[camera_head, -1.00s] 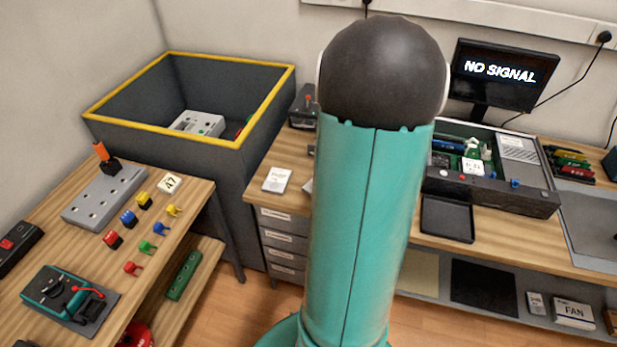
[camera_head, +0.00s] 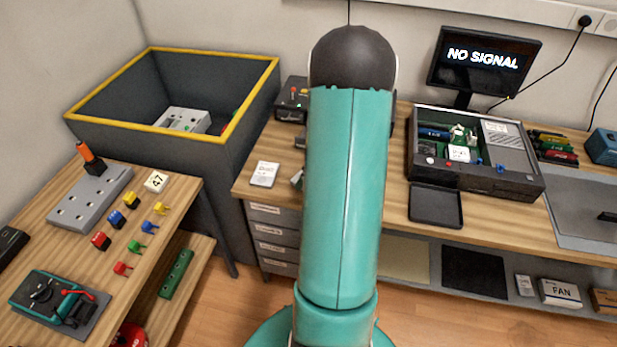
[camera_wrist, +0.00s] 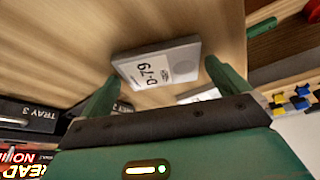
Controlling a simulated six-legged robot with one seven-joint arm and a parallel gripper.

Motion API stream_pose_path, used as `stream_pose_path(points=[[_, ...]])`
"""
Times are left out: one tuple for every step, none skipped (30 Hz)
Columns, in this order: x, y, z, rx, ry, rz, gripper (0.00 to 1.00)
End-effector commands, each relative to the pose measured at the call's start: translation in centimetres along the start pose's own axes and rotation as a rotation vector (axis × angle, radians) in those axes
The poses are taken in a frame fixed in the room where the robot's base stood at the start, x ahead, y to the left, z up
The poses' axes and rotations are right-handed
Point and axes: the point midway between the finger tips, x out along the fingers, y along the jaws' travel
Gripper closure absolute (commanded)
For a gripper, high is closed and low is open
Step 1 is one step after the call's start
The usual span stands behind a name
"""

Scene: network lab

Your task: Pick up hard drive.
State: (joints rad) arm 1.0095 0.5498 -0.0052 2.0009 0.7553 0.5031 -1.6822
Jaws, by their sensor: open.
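A grey hard drive (camera_wrist: 188,58) with a white label reading D-79 shows in the wrist view, over a wooden surface. My gripper (camera_wrist: 161,74) is open, with its green fingers apart to either side of the drive in that picture; I see no contact. A second pale piece (camera_wrist: 192,95) shows partly behind the gripper's dark bar. In the head view, a flat labelled drive (camera_head: 264,174) lies on the back bench, and another pale piece (camera_head: 297,179) is half hidden by my arm. I cannot tell which is D-79. The arm hides my gripper there.
A yellow-rimmed dark bin (camera_head: 180,137) stands left of the bench. An open equipment case (camera_head: 480,178) and black tray (camera_head: 435,206) lie right of my arm. The left table holds a grey strip (camera_head: 90,200), coloured plugs and a teal device (camera_head: 55,298).

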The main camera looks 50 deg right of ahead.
Motion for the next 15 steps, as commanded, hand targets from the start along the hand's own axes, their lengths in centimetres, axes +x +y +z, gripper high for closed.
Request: stream_pose_path(points=[[0.49, 0.0, 0.0, 0.001, 0.0, 0.0, 0.0], [0.67, 0.01, 0.0, 0.001, 0.0, 0.0, 0.0], [0.8, 0.02, 0.0, 0.002, 0.0, 0.001, 0.0], [0.83, 0.03, -0.01, 0.001, 0.0, 0.001, 0.0], [0.83, 0.03, -0.02, 0.001, 0.001, 0.001, 0.0], [0.81, 0.04, -0.03, 0.001, 0.001, 0.001, 0.0], [0.79, 0.04, -0.03, 0.001, 0.001, 0.001, 0.0], [0.79, 0.04, -0.03, 0.001, 0.001, 0.001, 0.0], [0.78, 0.03, -0.02, 0.001, 0.001, 0.001, 0.0], [0.78, 0.03, -0.02, 0.001, 0.001, 0.001, 0.06], [0.78, 0.03, -0.02, 0.001, 0.001, 0.001, 0.12], [0.77, 0.03, -0.02, 0.001, 0.0, 0.001, 0.2], [0.77, 0.03, -0.02, 0.001, 0.0, 0.001, 0.26], [0.77, 0.03, -0.02, 0.001, 0.0, 0.001, 0.31], [0.77, 0.03, -0.02, 0.001, 0.0, 0.001, 0.38]])
